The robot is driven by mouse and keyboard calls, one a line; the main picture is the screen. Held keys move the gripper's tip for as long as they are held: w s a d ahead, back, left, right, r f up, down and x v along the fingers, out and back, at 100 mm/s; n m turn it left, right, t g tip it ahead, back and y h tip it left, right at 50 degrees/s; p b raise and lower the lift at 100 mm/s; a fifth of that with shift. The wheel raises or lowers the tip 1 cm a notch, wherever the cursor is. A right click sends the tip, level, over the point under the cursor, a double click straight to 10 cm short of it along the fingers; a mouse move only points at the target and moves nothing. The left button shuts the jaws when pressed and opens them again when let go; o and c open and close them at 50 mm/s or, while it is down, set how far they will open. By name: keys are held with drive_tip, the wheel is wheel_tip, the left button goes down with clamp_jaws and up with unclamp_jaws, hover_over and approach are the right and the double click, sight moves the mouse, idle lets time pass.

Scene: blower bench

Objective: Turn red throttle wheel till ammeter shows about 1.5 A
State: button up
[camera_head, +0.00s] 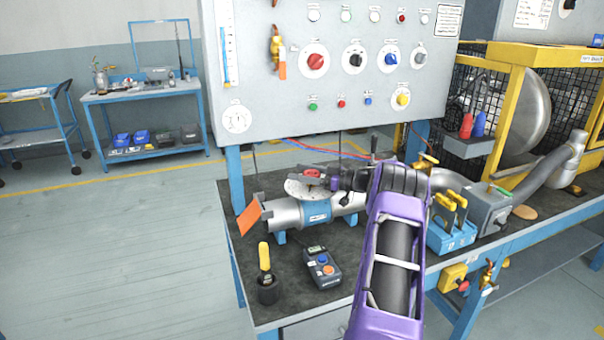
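A small red wheel (311,174) sits above a pale round plate (299,190) on top of the silver pipe on the bench. My purple arm comes in from the lower right, and my gripper (326,181) is at the right side of the red wheel. The fingertips are small and partly hidden, so I cannot tell whether they touch the wheel or are closed on it. A white round dial (237,119) is at the lower left of the grey panel; its reading is too small to make out, and I cannot tell if it is the ammeter.
The silver pipe (285,214) carries an orange flag (249,216). A handheld meter (322,267) and a yellow-handled tool in a black cup (266,284) stand in front. A blue box (450,236) with yellow handles is right of my arm. The panel (270,100) rises behind.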

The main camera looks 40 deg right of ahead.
drive_tip(key=o, duration=0.3)
drive_tip(key=v, duration=1.7)
drive_tip(key=shift+s+d, duration=0.2)
